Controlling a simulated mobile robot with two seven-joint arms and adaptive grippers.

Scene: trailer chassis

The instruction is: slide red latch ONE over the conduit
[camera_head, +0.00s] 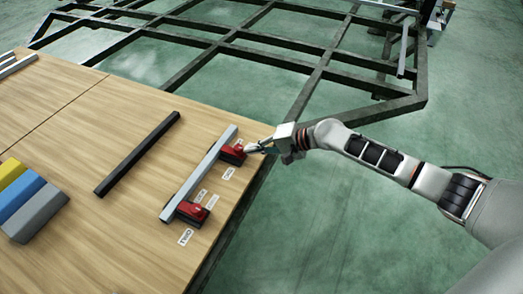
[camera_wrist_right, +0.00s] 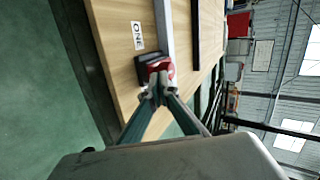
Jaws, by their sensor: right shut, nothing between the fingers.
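A light grey conduit (camera_head: 205,165) lies on the wooden table (camera_head: 90,130) near its right edge. A red latch with a dark base (camera_head: 232,154) sits at the right side of its far end; it also shows in the right wrist view (camera_wrist_right: 156,69), beside a label reading ONE (camera_wrist_right: 137,36). A second red latch (camera_head: 192,212) sits by the near end. My right gripper (camera_head: 254,148) is shut and empty, its fingertips (camera_wrist_right: 157,97) at the latch's outer side. I cannot tell whether they touch it or whether it overlaps the conduit. My left gripper is out of view.
A black bar (camera_head: 140,152) lies left of the conduit. Yellow, blue and grey blocks (camera_head: 28,203) lie at the table's left. A dark metal chassis frame (camera_head: 312,78) stands beyond the table. Green floor is open to the right.

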